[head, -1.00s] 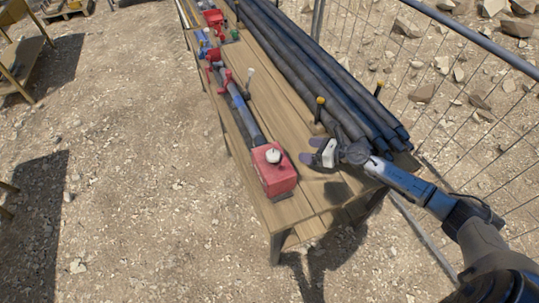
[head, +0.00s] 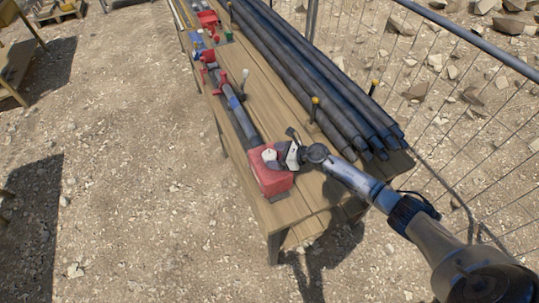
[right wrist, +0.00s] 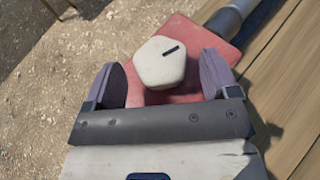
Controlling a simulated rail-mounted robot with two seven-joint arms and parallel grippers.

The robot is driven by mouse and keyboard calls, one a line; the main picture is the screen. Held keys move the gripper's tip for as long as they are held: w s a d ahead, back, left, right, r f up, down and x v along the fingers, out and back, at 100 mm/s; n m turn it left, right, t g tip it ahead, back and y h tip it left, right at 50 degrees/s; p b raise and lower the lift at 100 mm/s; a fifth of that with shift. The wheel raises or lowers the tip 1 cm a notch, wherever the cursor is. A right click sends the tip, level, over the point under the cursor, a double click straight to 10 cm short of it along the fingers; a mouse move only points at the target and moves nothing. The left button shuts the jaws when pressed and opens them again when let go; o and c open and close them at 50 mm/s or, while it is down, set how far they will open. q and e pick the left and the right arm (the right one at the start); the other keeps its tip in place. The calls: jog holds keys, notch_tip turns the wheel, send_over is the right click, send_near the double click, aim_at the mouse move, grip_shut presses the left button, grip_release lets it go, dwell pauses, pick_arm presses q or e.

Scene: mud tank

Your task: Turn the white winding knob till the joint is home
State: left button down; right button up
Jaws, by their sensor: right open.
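The white winding knob (right wrist: 162,63) sits on top of the red box (head: 270,182) at the near end of the wooden bench. The knob carries a short dark mark. In the head view the knob (head: 269,155) is partly covered by my right gripper (head: 275,157). In the right wrist view that gripper (right wrist: 164,82) is open, with one finger on each side of the knob and a visible gap at both. A dark pipe (head: 243,122) runs from the box along the bench towards red clamps (head: 208,58). The joint's fit cannot be made out. My left gripper is not in view.
Several long dark pipes (head: 310,85) lie along the bench's right side, held by yellow-topped posts (head: 314,108). A wire fence (head: 460,110) stands to the right. The bench top (head: 290,205) in front of the box is bare.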

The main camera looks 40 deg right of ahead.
jog(key=shift+x, duration=1.35)
